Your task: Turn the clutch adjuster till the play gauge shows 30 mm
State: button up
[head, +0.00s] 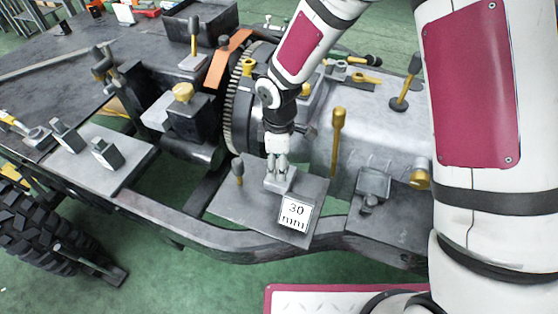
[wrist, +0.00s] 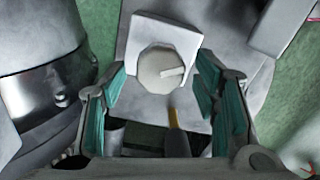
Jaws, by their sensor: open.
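A pale round knob (wrist: 157,69) with a raised pointer ridge sits on a light square block (wrist: 190,40); I take it to be the clutch adjuster. The ridge points right and slightly up in the wrist view. The same block shows in the head view (head: 285,182) on a grey plate (head: 228,205). My gripper (head: 277,163) points down over the knob. In the wrist view its teal-padded fingers (wrist: 161,78) are open on either side of the knob, with gaps visible. A white card (head: 295,214) on the plate reads "30 mm". I cannot make out a separate gauge needle.
A short dark-topped yellow lever (head: 238,172) stands left of the block. A tall yellow lever (head: 337,140) stands to the right. A toothed flywheel (head: 234,105) and housing lie behind. A chassis rail (head: 200,231) runs in front, with green floor beyond.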

jog(key=shift+r, duration=0.1)
notch_tip(320, 180, up, 12)
dwell(0.5)
jog(key=s+d+r+m+t+h+p, duration=0.1)
jog(key=s+d+r+m, duration=0.3)
jog(key=d+r, duration=0.35)
jog(key=s+d+r+m+t, duration=0.1)
jog(key=s+d+r+m, duration=0.4)
jog(key=d+r, duration=0.25)
jog(key=s+d+r+m+t, duration=0.1)
jog(key=s+d+r+m, duration=0.1)
jog(key=s+m, duration=0.2)
jog(key=s+d+r+m+t+y+p, duration=0.1)
jog(key=s+d+r+m, duration=0.2)
jog(key=s, duration=0.6)
jog(key=shift+s+d+r+m, duration=0.25)
jog(key=shift+s+d+m, duration=0.1)
jog(key=shift+m, duration=0.15)
